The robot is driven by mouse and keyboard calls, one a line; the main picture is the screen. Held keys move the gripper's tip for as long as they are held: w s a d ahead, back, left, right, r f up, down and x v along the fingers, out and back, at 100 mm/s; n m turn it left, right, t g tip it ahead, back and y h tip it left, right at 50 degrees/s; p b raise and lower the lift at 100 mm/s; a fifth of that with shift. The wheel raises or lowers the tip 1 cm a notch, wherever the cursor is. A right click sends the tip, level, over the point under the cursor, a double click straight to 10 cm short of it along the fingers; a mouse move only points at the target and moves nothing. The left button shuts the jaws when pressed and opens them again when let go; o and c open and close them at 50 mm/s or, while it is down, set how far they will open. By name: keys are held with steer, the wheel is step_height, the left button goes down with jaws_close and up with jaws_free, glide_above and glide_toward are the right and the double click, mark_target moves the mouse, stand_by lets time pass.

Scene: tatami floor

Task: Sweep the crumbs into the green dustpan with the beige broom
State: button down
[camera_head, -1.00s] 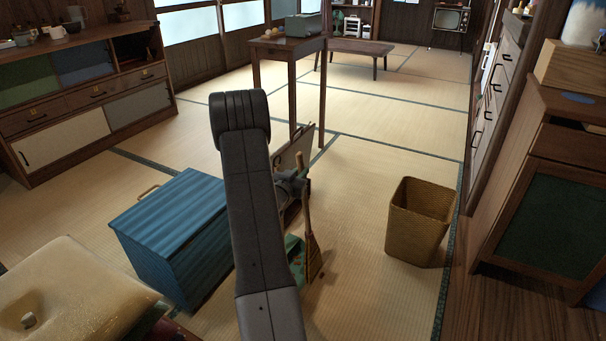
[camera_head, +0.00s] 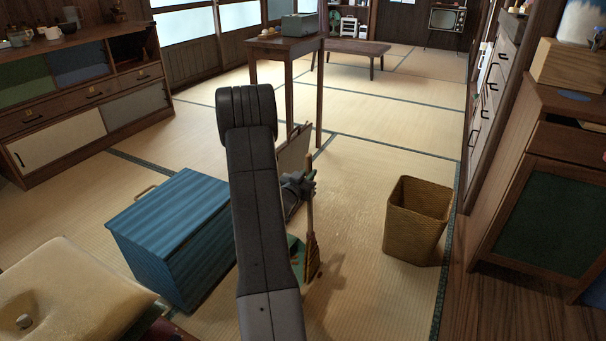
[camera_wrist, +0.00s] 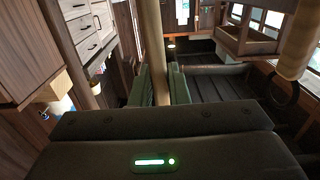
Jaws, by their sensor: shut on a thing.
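The beige broom stands nearly upright, its bristles (camera_head: 313,258) down by the floor beside the green dustpan (camera_head: 293,247). My gripper (camera_head: 307,185) is shut on the upper part of its handle. The handle also passes between the finger pads in the wrist view (camera_wrist: 157,45). The dustpan lies on the tatami, partly hidden behind my arm and the broom. A few small orange-brown specks show at the dustpan, but they are too small to tell whether they are crumbs or whether they lie in it.
A blue ribbed chest (camera_head: 170,235) stands left of my arm. A woven waste basket (camera_head: 417,220) stands to the right, with open tatami between it and the broom. A wooden table (camera_head: 284,44) stands behind. A cabinet (camera_head: 545,190) lines the right side.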

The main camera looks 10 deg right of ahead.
steer(key=shift+s+d+f, duration=0.1)
steer(key=shift+s+d, duration=0.5)
steer(key=shift+d, duration=0.25)
steer(key=shift+s+d+f, duration=0.1)
steer(key=shift+s+d, duration=0.45)
steer(key=shift+d, duration=0.25)
steer(key=shift+r, duration=0.1)
step_height(320, 180, up, 7)
steer(key=s+d+p, duration=0.1)
steer(key=p, duration=0.2)
steer(key=shift+d, duration=0.35)
